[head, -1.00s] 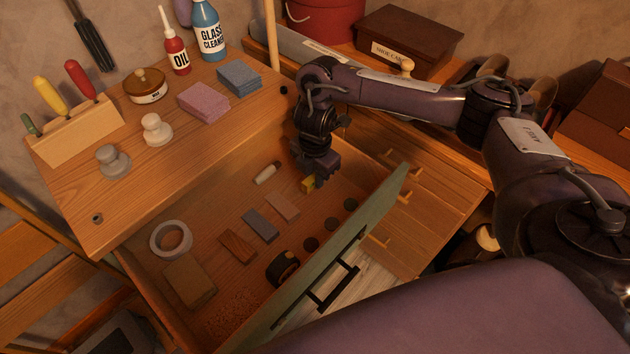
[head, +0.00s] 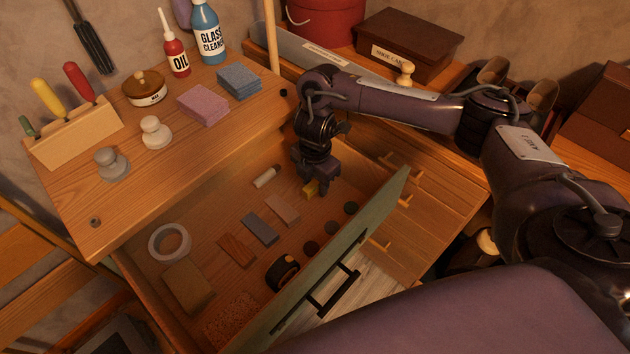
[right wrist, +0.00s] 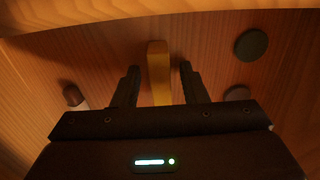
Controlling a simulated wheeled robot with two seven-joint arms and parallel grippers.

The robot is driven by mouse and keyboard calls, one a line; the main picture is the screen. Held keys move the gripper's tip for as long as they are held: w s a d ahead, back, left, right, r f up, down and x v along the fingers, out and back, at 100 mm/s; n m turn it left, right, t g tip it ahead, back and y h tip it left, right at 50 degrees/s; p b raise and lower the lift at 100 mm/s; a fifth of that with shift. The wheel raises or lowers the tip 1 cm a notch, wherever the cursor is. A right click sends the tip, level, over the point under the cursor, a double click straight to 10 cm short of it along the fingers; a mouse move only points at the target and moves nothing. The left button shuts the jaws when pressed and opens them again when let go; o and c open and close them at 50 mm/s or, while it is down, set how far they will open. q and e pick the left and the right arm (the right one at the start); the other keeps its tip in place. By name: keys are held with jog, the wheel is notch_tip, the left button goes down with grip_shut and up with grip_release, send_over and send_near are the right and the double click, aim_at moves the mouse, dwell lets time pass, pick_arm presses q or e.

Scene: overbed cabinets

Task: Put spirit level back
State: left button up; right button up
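The spirit level, a small yellow block (head: 311,188), is in the open drawer (head: 372,215), near its right end. In the right wrist view the yellow level (right wrist: 159,88) lies between my fingers, with a gap on each side. My right gripper (head: 318,187) points down into the drawer at the level and partly hides it in the head view. Its two fingers (right wrist: 160,68) are apart and not closed on anything. My left gripper is not in view.
The drawer also holds a tape ring (head: 170,242), several sanding blocks, dark discs, a white tube (head: 267,176) and a black tape measure (head: 283,271). The worktop (head: 190,150) beside it carries bottles, sponges and a tool holder (head: 75,135). A shoe care box (head: 410,43) stands behind.

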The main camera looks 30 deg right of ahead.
aim_at(315, 181)
notch_tip(315, 181, up, 3)
jog(key=shift+w+r+p, duration=0.1)
jog(key=shift+r+p, duration=0.1)
jog(key=shift+p, duration=0.65)
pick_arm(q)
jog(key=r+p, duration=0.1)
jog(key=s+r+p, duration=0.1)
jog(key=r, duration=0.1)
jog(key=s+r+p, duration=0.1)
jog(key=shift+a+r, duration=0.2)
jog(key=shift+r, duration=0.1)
pick_arm(e)
notch_tip(315, 181, up, 9)
jog(key=shift+f, duration=0.15)
